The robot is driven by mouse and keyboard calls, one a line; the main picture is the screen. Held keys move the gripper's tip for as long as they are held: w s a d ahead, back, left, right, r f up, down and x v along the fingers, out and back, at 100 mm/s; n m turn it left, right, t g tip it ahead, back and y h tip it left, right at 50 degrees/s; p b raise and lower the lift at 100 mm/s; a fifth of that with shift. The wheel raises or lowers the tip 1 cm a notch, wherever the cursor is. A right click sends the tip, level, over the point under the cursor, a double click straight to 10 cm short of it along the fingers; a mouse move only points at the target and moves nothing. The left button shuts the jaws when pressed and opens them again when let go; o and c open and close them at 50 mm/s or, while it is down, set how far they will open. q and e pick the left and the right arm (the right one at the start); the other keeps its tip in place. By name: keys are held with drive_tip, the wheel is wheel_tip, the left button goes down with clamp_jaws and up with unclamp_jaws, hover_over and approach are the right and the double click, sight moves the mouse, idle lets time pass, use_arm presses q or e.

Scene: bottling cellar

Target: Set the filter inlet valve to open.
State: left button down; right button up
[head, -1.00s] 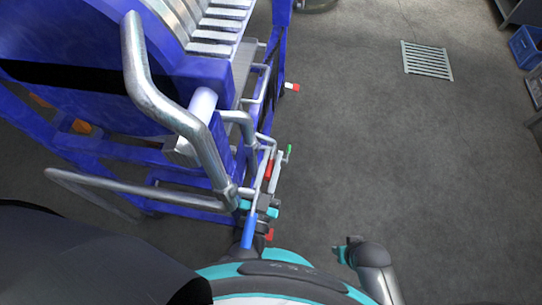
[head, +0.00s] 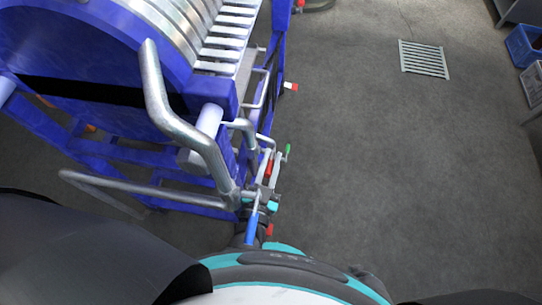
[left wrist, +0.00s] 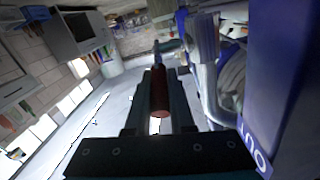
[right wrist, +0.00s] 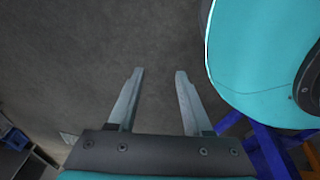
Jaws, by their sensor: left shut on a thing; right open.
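In the head view a red valve handle (head: 269,168) stands among the pipes at the near right corner of the blue filter. My left gripper (head: 272,168) is around it. In the left wrist view my left gripper (left wrist: 160,78) is shut on this dark red handle (left wrist: 160,95), which lies lengthwise between the fingers. The label of the held valve cannot be read, so I cannot tell which valve it is. My right gripper (right wrist: 160,72) is open and empty above the floor in the right wrist view.
A blue handle (head: 252,228), a green one (head: 288,150) and a red-and-white one (head: 291,87) are close by. A bent steel pipe (head: 170,120) rises on the left. A blue panel marked "OUT" (left wrist: 275,90) stands beside the left gripper.

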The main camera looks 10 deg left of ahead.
use_arm(q)
drive_tip(key=shift+w+r+g+p, duration=0.3)
drive_tip(key=shift+g+p, duration=0.1)
drive_tip(key=shift+p, duration=0.5)
use_arm(e)
drive_tip(key=shift+s+d+r, duration=0.15)
drive_tip(key=shift+s+d, duration=0.1)
drive_tip(key=shift+s, duration=0.6)
drive_tip(key=shift+s+d+r, duration=0.15)
drive_tip(key=shift+s+d, duration=0.1)
drive_tip(key=shift+s, duration=0.55)
use_arm(q)
drive_tip(key=c, duration=0.9)
unclamp_jaws()
drive_tip(key=shift+f, duration=0.1)
drive_tip(key=shift+o, duration=0.6)
drive_tip(key=shift+s, duration=0.1)
drive_tip(key=shift+s, duration=0.1)
